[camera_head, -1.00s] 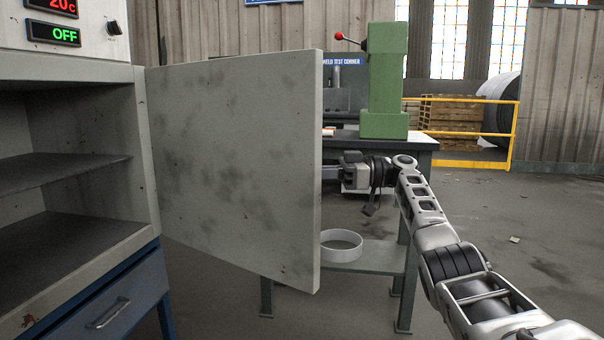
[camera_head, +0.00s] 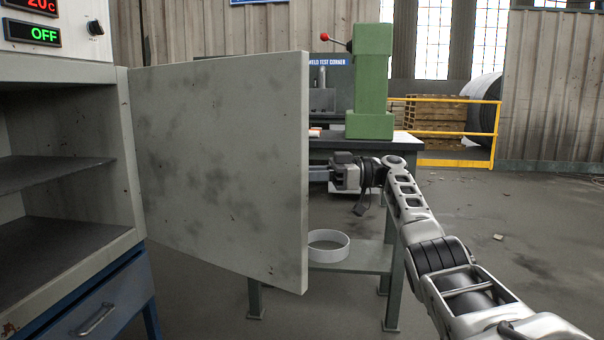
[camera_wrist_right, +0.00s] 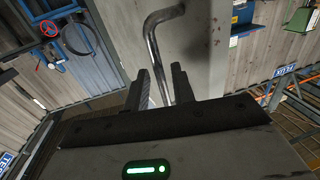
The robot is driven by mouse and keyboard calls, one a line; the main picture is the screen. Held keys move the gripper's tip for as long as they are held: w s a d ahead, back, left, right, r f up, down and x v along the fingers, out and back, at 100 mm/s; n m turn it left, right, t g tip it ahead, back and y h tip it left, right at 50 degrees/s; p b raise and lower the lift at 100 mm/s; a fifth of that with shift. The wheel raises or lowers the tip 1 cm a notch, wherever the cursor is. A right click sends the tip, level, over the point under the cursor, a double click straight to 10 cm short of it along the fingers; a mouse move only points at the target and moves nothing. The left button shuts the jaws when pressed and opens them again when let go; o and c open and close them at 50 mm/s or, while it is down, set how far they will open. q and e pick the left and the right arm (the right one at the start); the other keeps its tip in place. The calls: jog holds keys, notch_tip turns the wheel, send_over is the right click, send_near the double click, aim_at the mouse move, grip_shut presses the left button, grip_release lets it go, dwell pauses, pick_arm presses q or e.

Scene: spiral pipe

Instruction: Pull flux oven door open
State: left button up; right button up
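The flux oven door (camera_head: 220,170) stands wide open, swung out from its hinge on the oven's right side. The oven (camera_head: 125,160) shows its interior with shelves. In the head view my right gripper (camera_head: 322,175) reaches behind the door's free edge, and its fingertips are hidden there. In the right wrist view the bent metal door handle (camera_wrist_right: 152,45) runs down between the two fingers of my right gripper (camera_wrist_right: 160,82). The fingers stand apart with the handle between them, and narrow gaps show beside it. My left gripper is not in view.
A workbench (camera_head: 350,258) with a green column (camera_head: 370,90) stands behind the door. A white ring (camera_head: 328,246) lies on its lower shelf. A yellow railing (camera_head: 455,162) stands farther back.

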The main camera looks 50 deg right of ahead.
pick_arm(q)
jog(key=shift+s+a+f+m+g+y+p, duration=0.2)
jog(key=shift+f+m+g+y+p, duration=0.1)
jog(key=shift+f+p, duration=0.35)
pick_arm(e)
jog(key=v, duration=0.6)
jog(key=shift+s, duration=0.15)
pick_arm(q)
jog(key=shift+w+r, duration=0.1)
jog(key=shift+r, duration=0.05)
pick_arm(e)
jog(key=shift+d, duration=0.15)
